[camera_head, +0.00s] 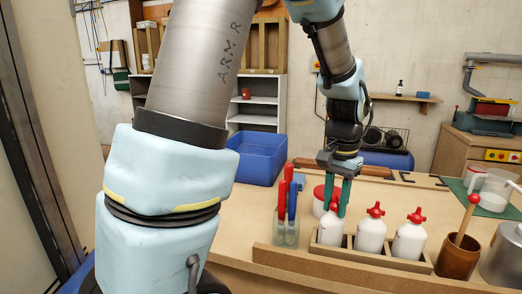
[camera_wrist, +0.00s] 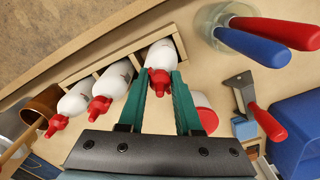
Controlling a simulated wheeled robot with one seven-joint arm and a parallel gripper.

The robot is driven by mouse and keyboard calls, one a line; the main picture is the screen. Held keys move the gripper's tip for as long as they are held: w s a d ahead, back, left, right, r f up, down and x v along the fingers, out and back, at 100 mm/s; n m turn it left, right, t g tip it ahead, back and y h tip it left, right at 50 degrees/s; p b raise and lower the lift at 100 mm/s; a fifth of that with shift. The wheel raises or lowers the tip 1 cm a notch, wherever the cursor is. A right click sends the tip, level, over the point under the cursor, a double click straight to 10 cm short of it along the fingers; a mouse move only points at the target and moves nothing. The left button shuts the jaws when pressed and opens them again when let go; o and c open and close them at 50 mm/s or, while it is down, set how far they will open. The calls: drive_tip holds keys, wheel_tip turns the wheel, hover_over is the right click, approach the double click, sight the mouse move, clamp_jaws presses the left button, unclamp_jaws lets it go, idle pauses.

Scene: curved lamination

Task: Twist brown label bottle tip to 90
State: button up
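Three white bottles with red tips stand in a row in a wooden rack (camera_head: 345,262). They are the left bottle (camera_head: 329,231), the middle bottle (camera_head: 371,236) and the right bottle (camera_head: 409,242). I cannot make out which label is brown. My gripper (camera_head: 338,205) points down over the left bottle. In the wrist view, my gripper (camera_wrist: 160,78) has its green fingers apart, one on each side of that bottle's red tip (camera_wrist: 160,82). The fingers look open, with narrow gaps beside the tip. The middle bottle (camera_wrist: 113,80) and right bottle (camera_wrist: 75,100) also show there.
A clear holder (camera_head: 286,232) with red- and blue-handled tools stands left of the rack. A red-lidded tub (camera_head: 319,200) is close behind the gripper. A brown cup (camera_head: 457,258) with a stick stands to the right. A blue bin (camera_head: 258,158) is farther back.

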drive_tip(key=c, duration=0.4)
drive_tip(key=shift+r+n+p, duration=0.15)
drive_tip(key=shift+n+p, duration=0.4)
drive_tip(key=shift+n, duration=0.65)
drive_tip(key=shift+f+n, duration=0.2)
drive_tip(key=shift+n, duration=0.8)
drive_tip(key=shift+s+p, duration=0.1)
drive_tip(key=shift+p, duration=0.2)
drive_tip(key=shift+o, duration=0.3)
drive_tip(key=shift+a+r+n+p, duration=0.1)
drive_tip(key=shift+n+p, duration=0.55)
drive_tip(key=shift+n, duration=0.45)
drive_tip(key=shift+n+p, duration=0.3)
drive_tip(key=shift+n, duration=0.7)
